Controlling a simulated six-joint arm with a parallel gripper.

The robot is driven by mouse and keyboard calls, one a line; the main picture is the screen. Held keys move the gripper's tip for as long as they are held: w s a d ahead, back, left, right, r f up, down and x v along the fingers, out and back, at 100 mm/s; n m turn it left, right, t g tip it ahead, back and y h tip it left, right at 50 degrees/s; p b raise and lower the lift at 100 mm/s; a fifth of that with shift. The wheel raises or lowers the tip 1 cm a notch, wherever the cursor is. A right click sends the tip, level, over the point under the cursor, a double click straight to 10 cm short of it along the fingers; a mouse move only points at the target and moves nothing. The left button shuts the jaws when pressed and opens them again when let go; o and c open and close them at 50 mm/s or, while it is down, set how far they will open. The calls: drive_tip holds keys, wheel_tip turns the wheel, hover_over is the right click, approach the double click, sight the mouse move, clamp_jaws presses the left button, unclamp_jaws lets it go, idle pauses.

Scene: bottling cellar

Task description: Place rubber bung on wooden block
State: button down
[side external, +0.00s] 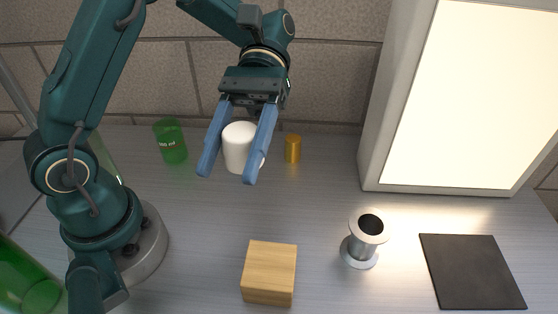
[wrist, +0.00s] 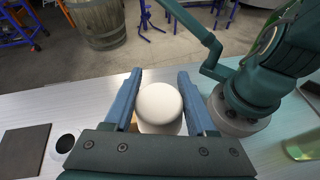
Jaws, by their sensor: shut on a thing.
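The white rubber bung (side external: 238,147) is a short tapered cylinder held between the blue fingers of my gripper (side external: 228,174). In the side view it is raised above the bench, towards the back. In the wrist view the bung (wrist: 159,104) fills the space between the fingers (wrist: 160,74), with its pale round end facing the camera. The wooden block (side external: 269,272) sits on the bench at the front middle, in front of and below my gripper, its top bare. In the wrist view only a tan sliver, probably the block, shows beside the left finger; the rest is hidden.
A flanged metal spool (side external: 365,238) stands right of the block, with a dark mat (side external: 472,271) beyond it. A bright light panel (side external: 460,95) stands at back right. A green glass (side external: 171,141) and amber cylinder (side external: 293,149) stand behind. A green bottle (side external: 30,285) is at front left.

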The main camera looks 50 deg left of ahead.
drive_tip(key=shift+w+a+r+n+t+h, duration=0.15)
drive_tip(key=shift+w+n+t+h, duration=0.15)
drive_tip(key=shift+w, duration=0.2)
drive_tip(key=shift+w+r+n+t+h, duration=0.1)
drive_tip(key=shift+w+n+t+h, duration=0.15)
drive_tip(key=shift+w, duration=0.25)
drive_tip(key=shift+w+a+f+n, duration=0.15)
drive_tip(key=shift+a+f+n, duration=0.05)
drive_tip(key=shift+a+n, duration=0.1)
hover_over(265, 285)
wheel_tip(265, 285, down, 7)
drive_tip(key=shift+f, duration=1.95)
drive_tip(key=shift+c, duration=1.1)
unclamp_jaws()
drive_tip(key=shift+f, duration=0.1)
